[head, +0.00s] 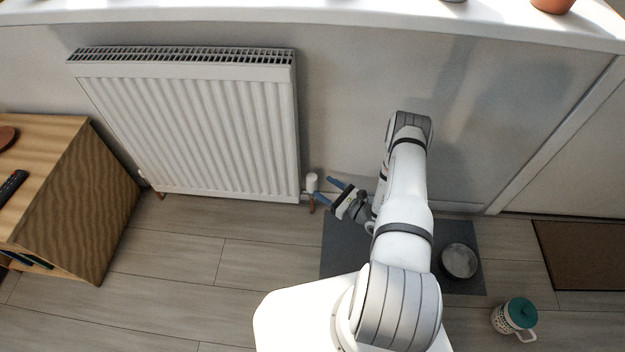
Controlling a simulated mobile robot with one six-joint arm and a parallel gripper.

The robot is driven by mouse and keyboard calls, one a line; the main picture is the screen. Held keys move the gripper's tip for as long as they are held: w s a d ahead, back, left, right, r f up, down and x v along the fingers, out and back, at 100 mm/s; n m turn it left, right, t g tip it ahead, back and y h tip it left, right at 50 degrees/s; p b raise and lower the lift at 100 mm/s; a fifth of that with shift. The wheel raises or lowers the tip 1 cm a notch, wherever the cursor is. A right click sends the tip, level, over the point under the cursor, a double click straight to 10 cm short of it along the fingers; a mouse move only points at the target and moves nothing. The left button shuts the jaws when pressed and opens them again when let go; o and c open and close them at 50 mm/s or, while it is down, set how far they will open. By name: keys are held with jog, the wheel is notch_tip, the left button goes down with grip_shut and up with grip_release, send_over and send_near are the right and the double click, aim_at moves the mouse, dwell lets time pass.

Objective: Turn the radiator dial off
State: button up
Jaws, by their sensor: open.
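The white radiator (205,125) hangs on the wall left of the middle in the head view. Its small white dial (312,182) sits at the radiator's lower right corner, on a copper-coloured pipe. My gripper (324,189) is open, with its two blue-tipped fingers pointing left toward the dial. The fingertips are close to the dial's right side, one a little above and one a little below it in the picture. I cannot tell whether they touch it. The dial's markings are too small to read.
A wooden cabinet (110,210) with a remote (12,186) stands at the left. A grey mat (340,262) with a bowl (459,261) lies under my arm. A mug with a teal lid (514,316) and a brown doormat (585,255) are at the right. A white sill runs above.

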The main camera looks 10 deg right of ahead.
aim_at(316, 182)
jog(key=b+x, duration=0.1)
jog(key=x, duration=0.4)
jog(key=shift+a, duration=0.15)
jog(key=c, duration=1)
jog(key=shift+f+n+g+y+b, duration=0.1)
jog(key=shift+n+g+y+b, duration=0.2)
jog(key=shift+y+b, duration=0.1)
jog(key=n+g+y+b, duration=0.3)
jog(key=shift+w+d+f, duration=0.15)
jog(key=shift+w+d, duration=0.05)
jog(key=shift+d, duration=0.05)
jog(key=shift+w+n+g+y+b, duration=0.15)
jog(key=shift+n+g+y+b, duration=1)
jog(key=shift+g, duration=0.85)
jog(key=shift+r+n, duration=0.25)
